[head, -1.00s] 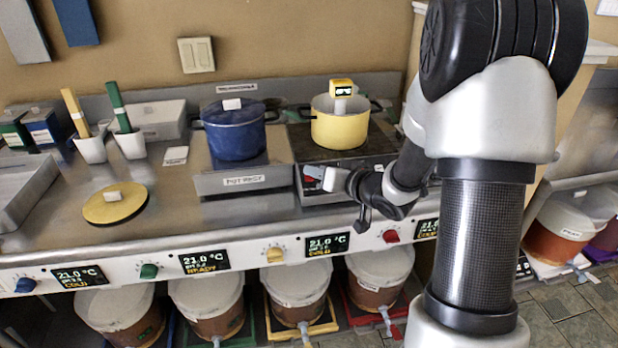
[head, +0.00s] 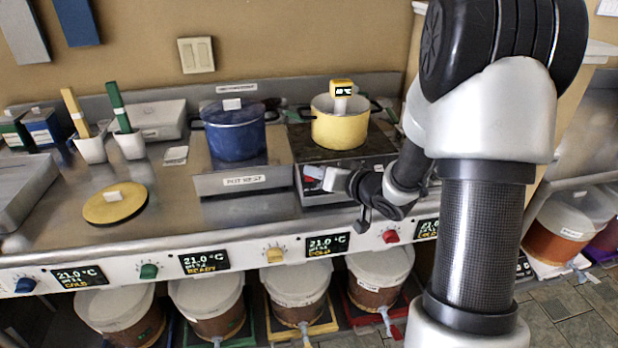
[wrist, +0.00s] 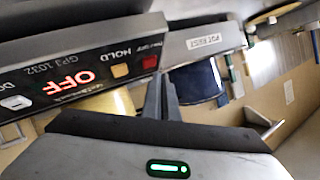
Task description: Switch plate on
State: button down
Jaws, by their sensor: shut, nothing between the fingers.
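The hot plate (head: 306,152) stands on the counter with a yellow pot (head: 340,130) on its dark top. In the wrist view its front panel (wrist: 90,50) appears turned over, with a red OFF on the display (wrist: 70,86). Beside the display are an orange button (wrist: 120,70) marked HOLD, a red button (wrist: 149,62) and a white button (wrist: 15,102). My gripper (head: 318,175) is at the front panel, shut and empty. In the wrist view my fingers (wrist: 160,85) end close to the red button. I cannot tell whether they touch it.
A blue pot (head: 235,130) sits on the pot rest (head: 240,182) just left of the plate. A yellow lid (head: 115,205) lies on the counter. Knobs and displays line the counter front, with lidded buckets (head: 380,275) below.

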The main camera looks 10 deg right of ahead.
jog(key=shift+f, duration=0.1)
dwell(0.4)
jog(key=shift+w+f, duration=0.25)
jog(key=shift+f, duration=0.05)
jog(key=shift+w+f+b, duration=0.2)
jog(key=shift+f+b, duration=0.2)
dwell(0.6)
jog(key=shift+s+r+p, duration=0.45)
jog(key=shift+r+p, duration=0.35)
jog(key=shift+r, duration=0.1)
jog(key=shift+s+r+p, duration=0.25)
jog(key=shift+r+p, duration=0.4)
jog(key=s+r+p, duration=0.1)
jog(key=r, duration=0.1)
jog(key=s+r+p, duration=0.1)
jog(key=p, duration=0.1)
jog(key=shift+s+r, duration=0.2)
jog(key=shift+r, duration=0.15)
